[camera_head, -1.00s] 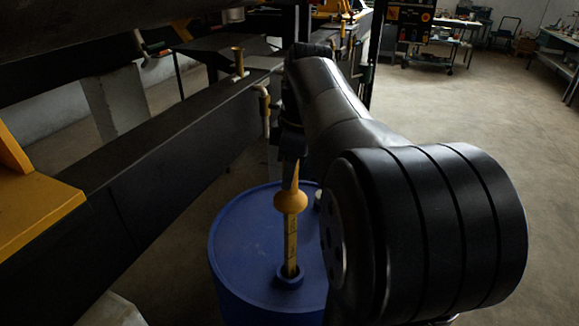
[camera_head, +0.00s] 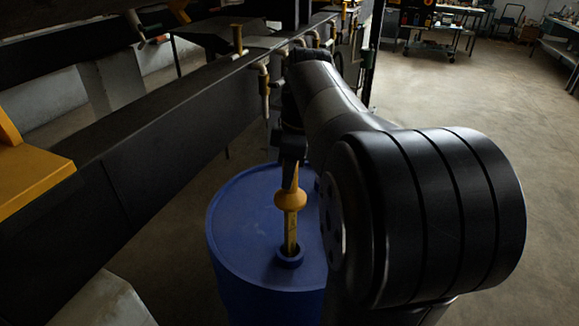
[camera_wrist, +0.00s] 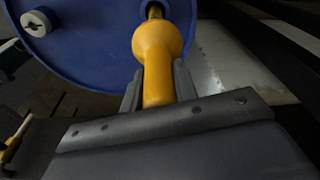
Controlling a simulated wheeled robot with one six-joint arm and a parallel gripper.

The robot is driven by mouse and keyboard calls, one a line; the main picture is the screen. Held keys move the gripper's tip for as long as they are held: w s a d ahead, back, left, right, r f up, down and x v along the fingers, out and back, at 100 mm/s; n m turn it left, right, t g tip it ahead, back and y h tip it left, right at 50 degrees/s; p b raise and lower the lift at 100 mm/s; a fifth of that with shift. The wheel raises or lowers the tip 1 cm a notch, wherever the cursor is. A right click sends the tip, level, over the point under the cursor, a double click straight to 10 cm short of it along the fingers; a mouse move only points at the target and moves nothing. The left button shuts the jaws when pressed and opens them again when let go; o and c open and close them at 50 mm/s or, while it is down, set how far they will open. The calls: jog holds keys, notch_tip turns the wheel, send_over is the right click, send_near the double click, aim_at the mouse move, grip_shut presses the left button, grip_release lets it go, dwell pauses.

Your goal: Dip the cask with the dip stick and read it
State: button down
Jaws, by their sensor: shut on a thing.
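The cask is a blue drum (camera_head: 243,232) with a raised round opening (camera_head: 289,259) in its top; it also shows in the wrist view (camera_wrist: 90,50). The dip stick (camera_head: 290,228) is yellow with a round bulb and dark marks below it. It stands nearly upright, with its lower end inside the opening and hidden. My gripper (camera_head: 292,163) is shut on the stick's yellow handle above the bulb. In the wrist view my gripper (camera_wrist: 159,88) has a finger on each side of the handle. The bulb is clear above the opening.
A long dark beam (camera_head: 150,135) runs along the left, close to the drum, with a yellow bracket (camera_head: 30,180) at its near end. Small pipes (camera_head: 263,85) stand at its far end. A pale round cap (camera_wrist: 38,22) sits on the drum top. Open floor lies at the right.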

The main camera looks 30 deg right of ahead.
jog(key=shift+f+b, duration=5.25)
jog(key=shift+f, duration=3.25)
jog(key=shift+r, duration=0.1)
notch_tip(320, 180, up, 6)
jog(key=p, duration=0.8)
jog(key=shift+p, duration=0.3)
notch_tip(320, 180, up, 36)
jog(key=p, duration=1.8)
send_over(289, 226)
jog(key=w, duration=0.1)
jog(key=shift+w+d+f, duration=0.1)
jog(key=shift+d+f, duration=0.1)
jog(key=shift+d, duration=0.15)
